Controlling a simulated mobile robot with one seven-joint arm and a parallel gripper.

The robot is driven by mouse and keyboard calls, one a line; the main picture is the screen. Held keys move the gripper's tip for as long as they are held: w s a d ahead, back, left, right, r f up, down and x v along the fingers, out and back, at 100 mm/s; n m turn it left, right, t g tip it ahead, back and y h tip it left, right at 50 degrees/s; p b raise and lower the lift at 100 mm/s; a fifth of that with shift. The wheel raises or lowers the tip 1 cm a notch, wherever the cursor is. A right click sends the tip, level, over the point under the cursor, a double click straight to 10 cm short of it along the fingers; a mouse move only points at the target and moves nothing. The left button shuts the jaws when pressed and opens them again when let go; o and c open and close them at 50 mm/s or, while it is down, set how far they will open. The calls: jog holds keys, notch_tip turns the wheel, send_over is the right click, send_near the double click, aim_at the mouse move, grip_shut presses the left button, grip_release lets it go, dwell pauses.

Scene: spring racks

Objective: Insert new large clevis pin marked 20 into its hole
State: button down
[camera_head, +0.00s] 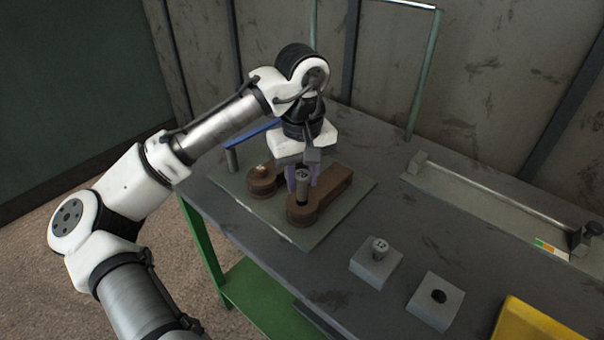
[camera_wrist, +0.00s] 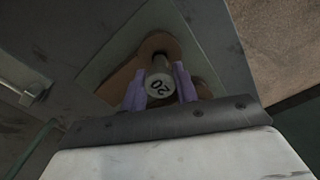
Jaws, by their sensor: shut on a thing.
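The large clevis pin (camera_wrist: 158,88) is a grey cylinder with the number 20 on its end face, seen in the wrist view. My gripper (camera_wrist: 160,82) has its two purple fingers shut on it, one on each side. In the head view the pin (camera_head: 302,182) stands upright over the near rounded end of a brown clevis link (camera_head: 335,187). Its lower end meets the dark area of the link's hole; how deep it sits I cannot tell. The fingers partly hide behind the pin in the head view.
A second brown rounded part (camera_head: 262,184) with a small pin on top sits left on the same plate (camera_head: 290,232). A grey block with a pin (camera_head: 376,262) and a block with an empty hole (camera_head: 435,302) stand in front. A yellow object (camera_head: 530,322) lies at lower right.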

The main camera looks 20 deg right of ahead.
aim_at(302, 191)
jog(key=shift+f+b, duration=0.95)
jog(key=shift+f, duration=1.1)
jog(key=c, duration=1)
grip_release()
notch_tip(302, 191, up, 14)
jog(key=shift+f, duration=0.1)
